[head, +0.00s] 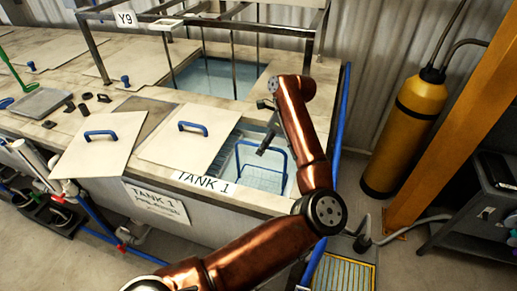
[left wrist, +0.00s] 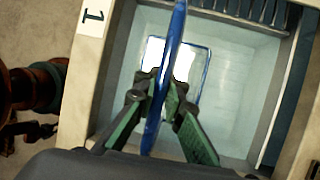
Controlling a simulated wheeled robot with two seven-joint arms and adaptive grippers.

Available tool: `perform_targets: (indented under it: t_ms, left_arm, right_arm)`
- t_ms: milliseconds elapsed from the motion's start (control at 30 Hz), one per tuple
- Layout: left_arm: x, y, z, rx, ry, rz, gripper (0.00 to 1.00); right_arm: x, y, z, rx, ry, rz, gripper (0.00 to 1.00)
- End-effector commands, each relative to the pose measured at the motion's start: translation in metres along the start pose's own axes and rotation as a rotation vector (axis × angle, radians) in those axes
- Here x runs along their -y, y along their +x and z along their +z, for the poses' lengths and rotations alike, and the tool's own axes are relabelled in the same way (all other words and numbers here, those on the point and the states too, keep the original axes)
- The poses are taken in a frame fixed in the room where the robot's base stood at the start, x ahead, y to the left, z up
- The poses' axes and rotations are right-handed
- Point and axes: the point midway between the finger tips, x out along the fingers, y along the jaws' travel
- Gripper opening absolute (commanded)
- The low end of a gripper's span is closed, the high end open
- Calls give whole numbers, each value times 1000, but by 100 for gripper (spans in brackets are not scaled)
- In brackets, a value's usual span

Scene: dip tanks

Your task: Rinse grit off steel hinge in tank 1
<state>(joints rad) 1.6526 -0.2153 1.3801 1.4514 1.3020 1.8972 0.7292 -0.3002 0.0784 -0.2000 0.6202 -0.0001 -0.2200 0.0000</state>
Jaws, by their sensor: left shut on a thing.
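Tank 1, labelled TANK 1 (head: 207,181), is open on its right side and shows pale water. A wire basket (head: 262,180) with a tall blue handle (head: 240,160) is in it. My left gripper (head: 262,150) is at the top of the handle. In the left wrist view, its green-padded fingers (left wrist: 167,98) are shut on the blue handle (left wrist: 175,45), with the blue-rimmed basket (left wrist: 203,65) below. Bright glare fills the basket there. I cannot make out the steel hinge in either view. My right gripper is not in view.
Two lids with blue handles, a left lid (head: 95,150) and a right lid (head: 180,145), lie on the bench left of the opening. A metal frame (head: 235,25) stands over the rear tank (head: 215,78). A yellow cylinder (head: 405,130) stands right. Small dark parts (head: 84,109) lie left.

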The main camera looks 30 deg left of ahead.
Motion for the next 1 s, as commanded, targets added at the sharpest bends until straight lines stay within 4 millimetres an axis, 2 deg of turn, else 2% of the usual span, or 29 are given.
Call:
perform_targets:
  t_ms: [133, 267, 1000]
  left_arm:
    - [0, -5, -9, 2, 0, -3, 0]
    - [0, -6, -10, 2, -1, -3, 0]
    - [0, 12, 33, 3, 0, -3, 0]
  right_arm:
    - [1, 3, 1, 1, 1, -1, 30]
    - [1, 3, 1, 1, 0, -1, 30]
    - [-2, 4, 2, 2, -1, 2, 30]
